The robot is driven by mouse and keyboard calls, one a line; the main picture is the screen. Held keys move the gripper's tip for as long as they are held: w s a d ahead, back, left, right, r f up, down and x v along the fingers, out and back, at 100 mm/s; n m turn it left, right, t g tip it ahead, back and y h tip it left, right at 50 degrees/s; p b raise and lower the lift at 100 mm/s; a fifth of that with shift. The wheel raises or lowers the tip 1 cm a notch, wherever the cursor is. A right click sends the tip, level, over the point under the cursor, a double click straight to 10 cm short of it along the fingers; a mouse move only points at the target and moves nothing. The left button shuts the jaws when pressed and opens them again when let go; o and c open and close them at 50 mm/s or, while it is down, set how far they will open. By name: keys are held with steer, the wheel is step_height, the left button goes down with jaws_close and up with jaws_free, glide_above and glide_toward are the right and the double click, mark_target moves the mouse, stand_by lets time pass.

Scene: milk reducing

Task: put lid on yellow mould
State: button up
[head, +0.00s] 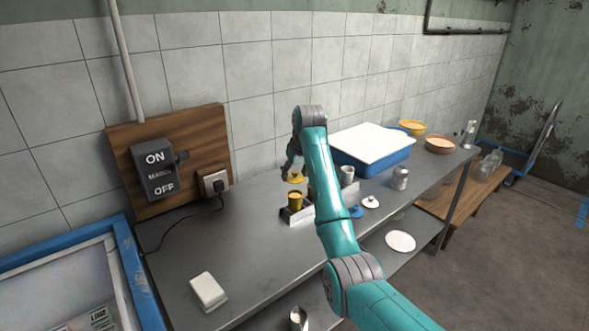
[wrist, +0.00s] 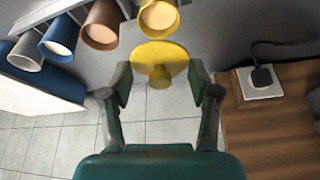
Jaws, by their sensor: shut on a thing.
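The yellow mould (head: 295,200) stands upright in a pale holder on the grey metal table, and its filled top faces the camera in the wrist view (wrist: 158,20). My gripper (wrist: 160,85) is shut on the knob of the yellow lid (wrist: 159,54), a round flat disc. In the head view the lid (head: 296,178) hangs a little above the yellow mould, apart from it. In the wrist view brown (wrist: 101,25), blue (wrist: 61,36) and white (wrist: 28,50) moulds stand in a row beside the yellow one. My arm hides part of this row in the head view.
A blue tub with a white top (head: 370,145) stands behind and right of the moulds. A blue lid (head: 356,212) and a white lid (head: 371,202) lie right of my arm. A switch box (head: 155,170) is on the wall at left. The left table area is mostly clear.

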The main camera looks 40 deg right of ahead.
mark_target(296, 180)
steer(key=shift+f, duration=2.25)
steer(key=shift+s+f, duration=0.1)
stand_by(0.6)
steer(key=o, duration=1)
steer(key=shift+r, duration=3.5)
steer(key=shift+c, duration=0.3)
